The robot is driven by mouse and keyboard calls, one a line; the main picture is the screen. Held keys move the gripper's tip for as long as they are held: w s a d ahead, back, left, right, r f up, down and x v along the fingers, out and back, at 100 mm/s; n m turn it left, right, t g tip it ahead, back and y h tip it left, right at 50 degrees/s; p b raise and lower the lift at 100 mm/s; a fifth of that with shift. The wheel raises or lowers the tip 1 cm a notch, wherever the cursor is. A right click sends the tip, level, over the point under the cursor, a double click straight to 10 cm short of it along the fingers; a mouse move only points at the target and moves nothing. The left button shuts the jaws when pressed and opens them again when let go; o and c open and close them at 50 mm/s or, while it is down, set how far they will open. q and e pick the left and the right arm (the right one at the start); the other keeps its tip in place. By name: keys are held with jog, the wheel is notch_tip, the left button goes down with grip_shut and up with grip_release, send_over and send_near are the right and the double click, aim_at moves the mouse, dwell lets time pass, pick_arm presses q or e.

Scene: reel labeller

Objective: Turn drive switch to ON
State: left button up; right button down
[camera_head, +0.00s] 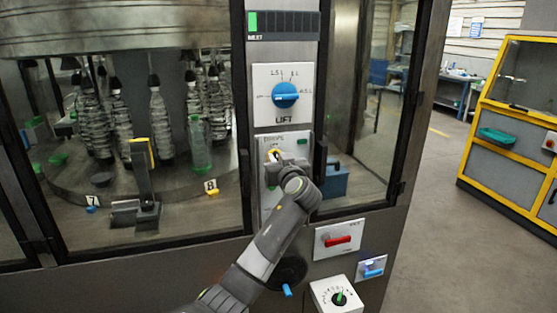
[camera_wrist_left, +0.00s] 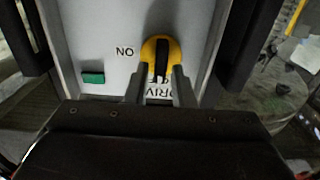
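The drive switch (camera_head: 272,155) is a yellow round knob on a pale panel, below the LIFT dial; my left gripper partly covers it in the head view. In the left wrist view the switch (camera_wrist_left: 161,48) shows a black bar handle across its yellow disc. That view is upside down: the ON label is left of the knob, and the bar's lower end points at a partly hidden label above DRIVE. My left gripper (camera_wrist_left: 161,82) is open, one finger on each side of the bar, with gaps visible. My right gripper is not in view.
The blue LIFT dial (camera_head: 286,95) is above. A red-handled switch (camera_head: 338,240), a small blue switch (camera_head: 372,268) and a white dial box (camera_head: 338,297) are below right. Dark door frames flank the panel. Bottles stand behind glass at left. Open floor lies right.

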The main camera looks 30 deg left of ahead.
pick_arm(q)
grip_shut()
jog(key=shift+m, duration=0.4)
jog(key=shift+w+d+f+m+p, duration=0.2)
jog(key=shift+m+p, duration=0.55)
jog(key=shift+m, duration=2.1)
jog(key=shift+w+d+f+m+p, duration=0.15)
jog(key=shift+m+p, duration=0.65)
jog(key=shift+m, duration=2.1)
jog(key=shift+w+d+f+m+p, duration=0.15)
jog(key=shift+m+p, duration=0.6)
jog(key=shift+m, duration=2.1)
jog(key=shift+a+f, duration=0.1)
jog(key=shift+o, duration=1.6)
grip_release()
